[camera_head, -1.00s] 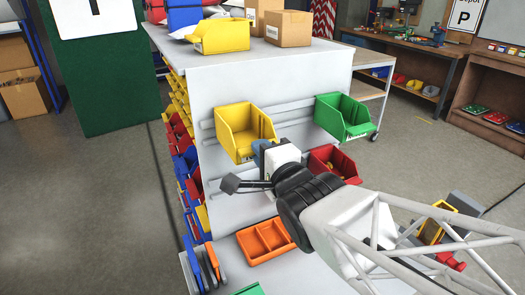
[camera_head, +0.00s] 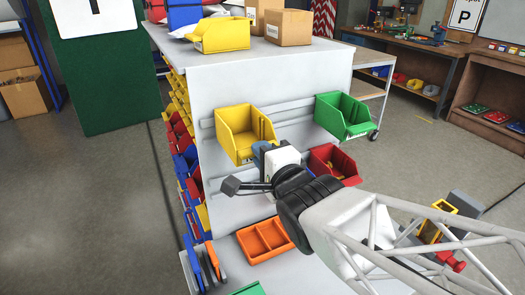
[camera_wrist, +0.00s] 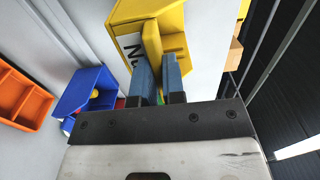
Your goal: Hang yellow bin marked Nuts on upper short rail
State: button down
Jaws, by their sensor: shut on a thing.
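The yellow bin (camera_head: 237,128) is at the left part of the upper short rail (camera_head: 290,113) on the white panel, in the head view. In the wrist view the bin (camera_wrist: 127,12) shows a white label reading "Nu", the rest covered. My gripper (camera_head: 259,150) is at the bin's lower right front. Its blue fingers (camera_wrist: 158,75) are shut on a yellow part of the bin in the wrist view. The bin is about upright. Its back is hidden, so I cannot tell whether it is hooked on the rail.
A green bin (camera_head: 343,114) hangs at the upper rail's right end. A red bin (camera_head: 335,162) is below it, partly behind my arm. An orange divided tray (camera_head: 265,240) lies on the lower surface. Another yellow bin (camera_head: 221,35) and boxes (camera_head: 289,27) stand on top.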

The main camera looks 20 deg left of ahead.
jog(key=shift+f, duration=0.6)
dwell(0.3)
jog(key=c, duration=1.1)
grip_release()
jog(key=shift+s+d, duration=0.1)
jog(key=shift+v, duration=3.75)
jog(key=shift+d, duration=0.1)
